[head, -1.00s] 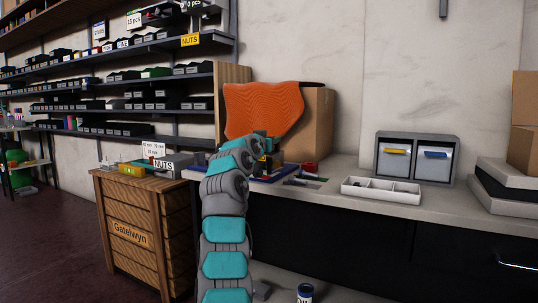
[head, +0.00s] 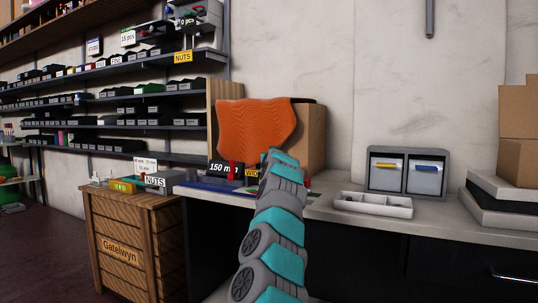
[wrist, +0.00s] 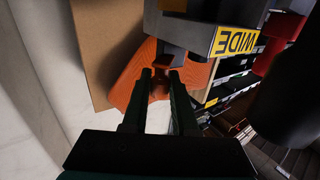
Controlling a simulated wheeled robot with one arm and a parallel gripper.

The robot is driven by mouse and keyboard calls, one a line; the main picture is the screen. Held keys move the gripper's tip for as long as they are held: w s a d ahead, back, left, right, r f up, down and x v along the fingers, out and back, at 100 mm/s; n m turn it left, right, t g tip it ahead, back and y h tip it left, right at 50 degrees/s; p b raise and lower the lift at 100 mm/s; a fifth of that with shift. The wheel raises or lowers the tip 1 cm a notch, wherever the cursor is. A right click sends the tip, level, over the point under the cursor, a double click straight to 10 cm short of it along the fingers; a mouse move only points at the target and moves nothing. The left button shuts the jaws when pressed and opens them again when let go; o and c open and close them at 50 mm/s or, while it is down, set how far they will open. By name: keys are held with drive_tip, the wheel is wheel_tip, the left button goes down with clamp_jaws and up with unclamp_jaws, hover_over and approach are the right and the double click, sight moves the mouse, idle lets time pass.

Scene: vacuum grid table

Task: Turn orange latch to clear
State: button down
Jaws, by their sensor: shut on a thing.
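In the wrist view, my gripper (wrist: 161,74) is shut on a small dark orange piece (wrist: 160,86), which looks like the orange latch. It sits between the fingertips, just below a grey block with a yellow WIDE label (wrist: 236,41). The latch's exact angle is hard to tell. In the head view, the yellow WIDE label (head: 251,173) shows in part beside my arm, with a black 150 mm sign (head: 224,168) to its left. My arm hides the gripper and the latch in the head view.
An orange sheet (head: 255,130) hangs over a cardboard box (head: 313,140) behind the work spot. A white divided tray (head: 372,205) and a grey two-bin unit (head: 407,172) stand to the right on the counter (head: 437,228). A wooden crate (head: 125,242) stands at the left.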

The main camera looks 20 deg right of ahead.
drive_tip(key=shift+d+n+t+y+p, duration=0.15)
drive_tip(key=shift+d+n+y+p, duration=0.2)
drive_tip(key=shift+y, duration=0.35)
drive_tip(key=shift+d+n+t+y+p, duration=0.15)
drive_tip(key=shift+n+y+p, duration=0.2)
drive_tip(key=shift+n+y, duration=0.3)
drive_tip(key=d+n+y+p, duration=0.1)
drive_tip(key=n+y+p, duration=0.1)
drive_tip(key=y+p, duration=0.1)
drive_tip(key=n+y+p, duration=0.2)
drive_tip(key=y+p, duration=0.1)
drive_tip(key=p, duration=0.1)
drive_tip(key=w+d+n+y+p, duration=0.1)
drive_tip(key=n+y+p, duration=0.1)
drive_tip(key=y+p, duration=0.1)
drive_tip(key=shift+d+r+y, duration=0.15)
drive_tip(key=shift+d+y, duration=0.2)
drive_tip(key=shift+w+n+g+y+p, duration=0.1)
drive_tip(key=shift+n+g+y+p, duration=0.4)
drive_tip(key=shift+p, duration=0.45)
drive_tip(key=c, duration=0.7)
unclamp_jaws()
